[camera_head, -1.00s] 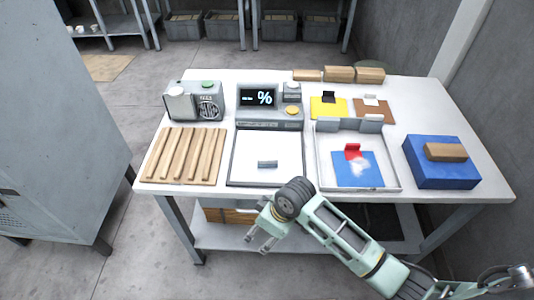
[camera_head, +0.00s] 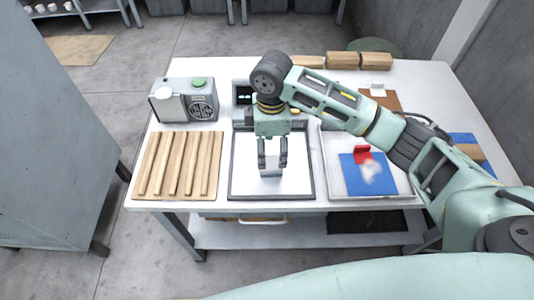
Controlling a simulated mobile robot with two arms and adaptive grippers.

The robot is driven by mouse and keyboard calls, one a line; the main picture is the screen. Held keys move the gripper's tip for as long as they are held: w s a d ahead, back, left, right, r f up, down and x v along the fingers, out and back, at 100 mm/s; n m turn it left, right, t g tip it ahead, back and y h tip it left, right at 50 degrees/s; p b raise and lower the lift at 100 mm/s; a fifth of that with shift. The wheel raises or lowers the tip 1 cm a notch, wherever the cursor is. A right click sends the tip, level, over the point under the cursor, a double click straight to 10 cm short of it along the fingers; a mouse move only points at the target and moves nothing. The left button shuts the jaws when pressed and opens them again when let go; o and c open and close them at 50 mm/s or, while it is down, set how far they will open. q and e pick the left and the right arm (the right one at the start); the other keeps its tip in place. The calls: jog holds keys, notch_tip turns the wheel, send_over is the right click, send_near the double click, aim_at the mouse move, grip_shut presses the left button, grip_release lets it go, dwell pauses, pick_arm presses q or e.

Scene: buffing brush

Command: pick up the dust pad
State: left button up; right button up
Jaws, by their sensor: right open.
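My right gripper (camera_head: 272,162) is open and points down over the black-framed white plate (camera_head: 300,181) in the middle of the table. A small grey block (camera_head: 271,172) shows between its fingertips; I cannot tell whether they touch it. No label shows which thing is the dust pad. My left gripper is not in view.
A wooden slatted board (camera_head: 147,192) and a grey machine with a green button (camera_head: 203,113) are on the left. Wooden blocks (camera_head: 343,61) stand at the back.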

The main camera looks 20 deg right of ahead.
aim_at(271, 162)
jog(key=f, duration=0.1)
jog(key=f+p, duration=0.1)
jog(key=f, duration=0.1)
jog(key=s+f, duration=0.1)
jog(key=f, duration=0.1)
jog(key=shift+w+f+p, duration=0.2)
jog(key=shift+f+p, duration=0.1)
jog(key=shift+f, duration=0.6)
jog(key=shift+c, duration=0.3)
jog(key=c, duration=1)
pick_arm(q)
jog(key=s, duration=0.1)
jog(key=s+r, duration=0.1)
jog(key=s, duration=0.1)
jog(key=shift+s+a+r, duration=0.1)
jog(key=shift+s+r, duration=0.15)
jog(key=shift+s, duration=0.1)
pick_arm(e)
jog(key=shift+c, duration=0.8)
